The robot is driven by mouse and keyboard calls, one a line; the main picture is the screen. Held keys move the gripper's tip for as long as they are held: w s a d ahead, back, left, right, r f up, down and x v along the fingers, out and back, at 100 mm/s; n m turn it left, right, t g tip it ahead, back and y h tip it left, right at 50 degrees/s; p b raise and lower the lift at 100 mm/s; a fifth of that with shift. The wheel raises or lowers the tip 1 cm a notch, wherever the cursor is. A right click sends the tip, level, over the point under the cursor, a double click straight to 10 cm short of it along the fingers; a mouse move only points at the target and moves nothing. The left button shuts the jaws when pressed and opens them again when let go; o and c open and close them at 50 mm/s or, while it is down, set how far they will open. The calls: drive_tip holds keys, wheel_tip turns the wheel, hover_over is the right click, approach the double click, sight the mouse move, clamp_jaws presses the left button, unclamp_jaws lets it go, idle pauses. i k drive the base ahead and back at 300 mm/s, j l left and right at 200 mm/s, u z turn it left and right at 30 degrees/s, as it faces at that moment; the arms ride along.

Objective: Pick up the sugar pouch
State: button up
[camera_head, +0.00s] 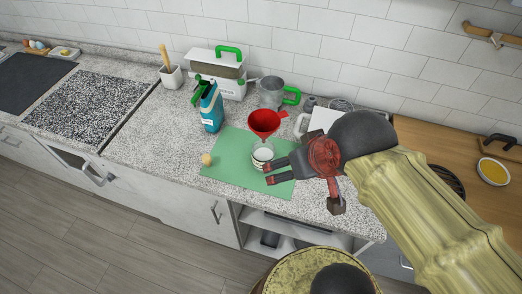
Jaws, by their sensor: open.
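A blue pouch-like container (211,112) with a white label and a green top stands upright on the counter at the back left edge of the green mat (228,180). It is the likeliest sugar pouch, but its label is too small to read. My gripper (269,174) is open over the mat, pointing left, with nothing visible between its fingers. The pouch is behind and to the left of my gripper, apart from it. A clear jar (262,155) with white contents is just behind my fingertips, with a red funnel (265,122) above it; I cannot tell whether my gripper touches the jar.
A small tan ball (207,159) lies on the mat's left part. A metal pitcher (271,93) and a white box with a green handle (222,72) stand behind. A white cup with a wooden stick (171,77) is at left. The speckled counter (150,130) is clear left of the mat.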

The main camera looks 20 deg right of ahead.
sight(212, 110)
drive_tip(key=j+z, duration=0.1)
drive_tip(key=j, duration=0.55)
drive_tip(key=j+z, duration=0.1)
drive_tip(key=j, duration=0.6)
drive_tip(key=k+j+z, duration=0.15)
drive_tip(key=j, duration=0.5)
drive_tip(key=i+j, duration=0.15)
drive_tip(key=j, duration=0.15)
drive_tip(key=i+j+z, duration=0.15)
drive_tip(key=i+j, duration=0.2)
drive_tip(key=j, duration=0.25)
drive_tip(key=i+j+z, duration=0.15)
drive_tip(key=j, duration=0.15)
drive_tip(key=i, duration=0.45)
drive_tip(key=j+z, duration=0.05)
